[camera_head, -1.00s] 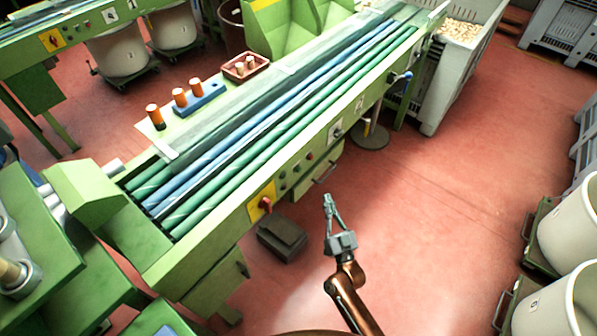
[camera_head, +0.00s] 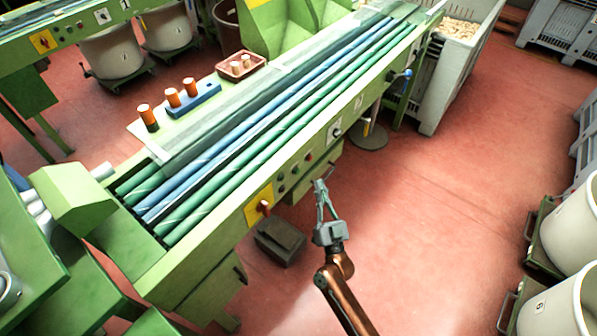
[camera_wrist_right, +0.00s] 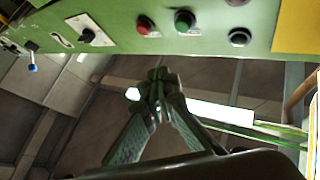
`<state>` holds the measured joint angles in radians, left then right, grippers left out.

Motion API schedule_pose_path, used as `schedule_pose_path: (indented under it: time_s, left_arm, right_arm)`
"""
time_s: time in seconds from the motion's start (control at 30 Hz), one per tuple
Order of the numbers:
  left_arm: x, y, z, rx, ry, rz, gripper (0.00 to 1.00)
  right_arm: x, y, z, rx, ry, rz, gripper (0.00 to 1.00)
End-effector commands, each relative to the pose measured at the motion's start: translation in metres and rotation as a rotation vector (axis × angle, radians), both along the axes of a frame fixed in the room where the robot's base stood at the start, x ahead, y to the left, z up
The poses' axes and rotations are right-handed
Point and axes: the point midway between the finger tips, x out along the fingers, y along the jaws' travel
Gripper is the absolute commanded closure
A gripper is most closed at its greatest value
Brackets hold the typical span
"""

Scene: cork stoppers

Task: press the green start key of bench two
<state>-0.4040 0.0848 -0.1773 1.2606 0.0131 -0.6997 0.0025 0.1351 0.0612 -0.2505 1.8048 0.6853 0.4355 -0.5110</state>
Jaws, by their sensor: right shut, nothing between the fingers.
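The green start key (camera_wrist_right: 184,20) is a round button on the green front panel of the near bench (camera_head: 215,228), at the top of the right wrist view. A red button (camera_wrist_right: 145,25) sits to its left and a dark button (camera_wrist_right: 239,37) to its right. In the head view the green key (camera_head: 295,170) is small on the panel. My right gripper (camera_head: 320,185) is shut and empty, in front of the panel. In the wrist view its fingertips (camera_wrist_right: 158,76) appear below the keys, apart from the green one. My left gripper is not in view.
A red rotary switch on a yellow plate (camera_head: 260,196) is left of the keys. A black knob (camera_wrist_right: 87,35) and a blue-tipped lever (camera_head: 405,74) are further right in the head view. A dark pedal box (camera_head: 279,241) stands on the floor. Open red floor lies right.

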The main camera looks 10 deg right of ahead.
Motion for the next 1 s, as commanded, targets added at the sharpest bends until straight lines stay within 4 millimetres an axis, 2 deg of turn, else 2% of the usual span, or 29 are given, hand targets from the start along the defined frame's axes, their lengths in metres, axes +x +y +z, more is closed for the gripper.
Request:
schedule_pose_path:
  time_s: [0.17, 0.4, 1.0]
  left_arm:
    - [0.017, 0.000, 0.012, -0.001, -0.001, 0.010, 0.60]
    - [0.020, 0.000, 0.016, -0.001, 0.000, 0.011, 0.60]
    - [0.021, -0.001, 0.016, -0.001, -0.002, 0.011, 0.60]
  right_arm:
    - [0.020, 0.016, -0.003, 0.003, 0.001, 0.001, 1.00]
    - [0.037, 0.028, 0.000, 0.000, 0.000, 0.000, 1.00]
    - [0.040, 0.031, 0.000, 0.000, 0.000, -0.001, 1.00]
